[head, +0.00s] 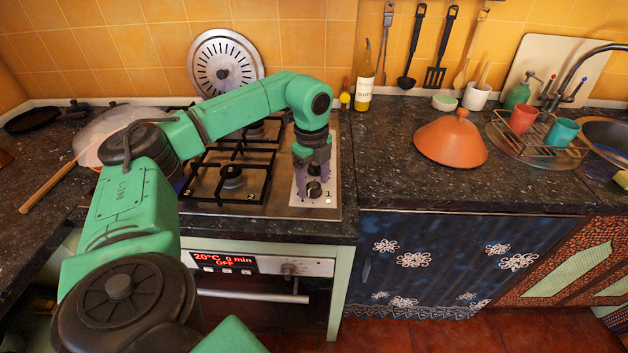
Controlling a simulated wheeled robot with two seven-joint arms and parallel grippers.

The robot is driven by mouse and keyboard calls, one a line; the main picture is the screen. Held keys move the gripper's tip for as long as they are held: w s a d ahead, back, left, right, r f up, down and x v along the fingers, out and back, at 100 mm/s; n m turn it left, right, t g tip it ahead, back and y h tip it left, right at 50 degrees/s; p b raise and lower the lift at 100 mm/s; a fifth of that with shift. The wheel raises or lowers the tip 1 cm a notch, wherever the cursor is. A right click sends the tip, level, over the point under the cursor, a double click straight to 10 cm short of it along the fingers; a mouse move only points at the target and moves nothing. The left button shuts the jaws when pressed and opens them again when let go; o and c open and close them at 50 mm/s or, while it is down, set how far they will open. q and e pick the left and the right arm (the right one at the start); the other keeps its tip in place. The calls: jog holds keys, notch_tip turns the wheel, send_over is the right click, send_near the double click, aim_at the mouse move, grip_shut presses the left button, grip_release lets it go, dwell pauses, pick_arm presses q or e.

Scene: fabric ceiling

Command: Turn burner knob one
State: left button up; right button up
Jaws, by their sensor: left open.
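The stove's knob panel (301,197) is a pale strip on the right side of the gas hob (250,209). A dark burner knob (314,190) stands near the front end of this strip, with a small round light mark beside it. My left gripper (312,172) reaches over the hob and points down at the strip. It is open, with its fingers just behind or around the front knob. I cannot tell whether they touch it. The gripper hides the knobs farther back. My right gripper is not in view.
The oven front with a red display (224,262) is below the hob. A pan with a wooden handle (52,187) is at left. An oil bottle (364,84), an orange lid (451,141) and a dish rack (540,137) stand on the right counter. The counter right of the hob is clear.

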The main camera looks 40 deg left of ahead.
pick_arm(q)
jog(key=shift+s+f, duration=0.2)
jog(key=shift+s, duration=0.05)
jog(key=shift+w+f, duration=0.1)
jog(key=shift+c, duration=1.2)
grip_shut()
